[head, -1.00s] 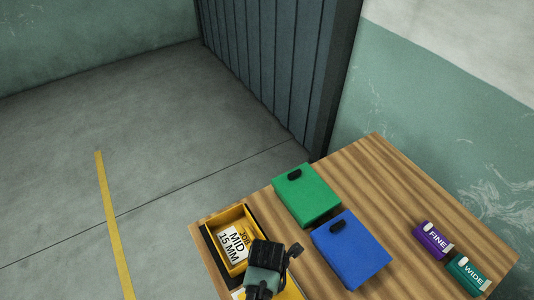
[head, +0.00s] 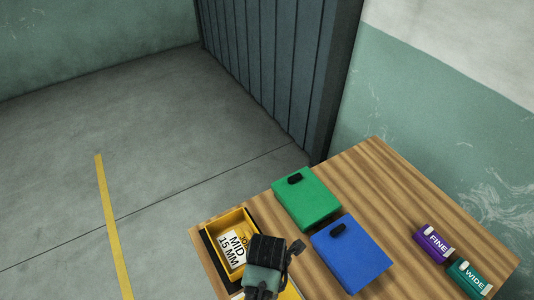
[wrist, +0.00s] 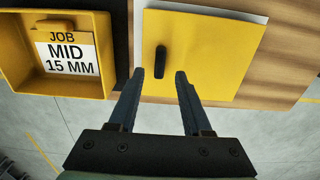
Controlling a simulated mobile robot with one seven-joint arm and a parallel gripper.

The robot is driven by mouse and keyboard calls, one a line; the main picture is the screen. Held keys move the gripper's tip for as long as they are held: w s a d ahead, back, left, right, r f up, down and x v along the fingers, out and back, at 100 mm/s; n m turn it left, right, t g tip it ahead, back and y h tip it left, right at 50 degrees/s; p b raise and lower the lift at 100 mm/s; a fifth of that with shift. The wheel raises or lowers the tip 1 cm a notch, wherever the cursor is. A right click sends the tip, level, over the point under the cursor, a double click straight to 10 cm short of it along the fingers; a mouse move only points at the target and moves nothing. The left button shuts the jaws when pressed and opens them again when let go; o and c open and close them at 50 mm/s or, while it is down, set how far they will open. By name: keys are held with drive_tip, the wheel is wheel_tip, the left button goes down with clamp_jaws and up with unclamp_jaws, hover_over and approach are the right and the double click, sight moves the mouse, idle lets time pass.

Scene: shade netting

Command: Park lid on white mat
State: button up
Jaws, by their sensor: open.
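The yellow lid (wrist: 205,50) with a black handle (wrist: 161,62) lies flat on the white mat (wrist: 232,13); a strip of the mat shows along the lid's edge in the wrist view. My gripper (wrist: 160,74) is open and empty, its two fingertips on either side of the handle's near end; I cannot tell whether they touch the lid. In the head view my gripper hides most of the lid, and only a yellow part (head: 291,292) shows. The open yellow box (head: 247,216) stands beside the lid, with a card reading JOB MID 15 MM inside.
A green lidded box (head: 307,202) and a blue lidded box (head: 350,256) stand behind and right of my gripper. A purple FINE block (head: 431,244) and a teal WIDE block (head: 467,277) sit at the right. Bare wooden table (head: 375,185) lies between them.

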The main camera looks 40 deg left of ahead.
wheel_tip(320, 180, up, 8)
drive_tip(key=shift+w, duration=0.1)
drive_tip(key=w+r+m+t+y, duration=0.2)
drive_tip(key=w+r+m+t, duration=0.45)
drive_tip(key=w+r, duration=0.6)
drive_tip(key=w+d+r+m+t, duration=0.1)
drive_tip(key=w+r+m+t, duration=0.2)
drive_tip(key=r, duration=0.4)
drive_tip(key=w+d+r+m+t+y, duration=0.1)
drive_tip(key=w+d+r+m+t, duration=0.1)
drive_tip(key=w+r+m, duration=0.3)
drive_tip(key=w+d+r+m+t, duration=0.1)
drive_tip(key=r+m+t, duration=0.15)
drive_tip(key=r, duration=0.55)
drive_tip(key=s+d+r+m+t, duration=0.1)
drive_tip(key=d+r+m+t, duration=0.2)
drive_tip(key=r, duration=0.5)
drive_tip(key=s+d+r+m+t, duration=0.1)
drive_tip(key=d+r+m+t, duration=0.15)
drive_tip(key=r, duration=0.45)
drive_tip(key=s+d+r+m+t+h, duration=0.1)
drive_tip(key=s+d+r+m+t, duration=0.2)
drive_tip(key=s+r, duration=0.3)
drive_tip(key=s+d+r+m+t+h, duration=0.2)
drive_tip(key=s+r+m+t, duration=0.3)
drive_tip(key=r, duration=0.6)
drive_tip(key=shift+s+d+r+m, duration=0.25)
drive_tip(key=shift+s+d+m, duration=0.2)
drive_tip(key=shift+d+m, duration=0.25)
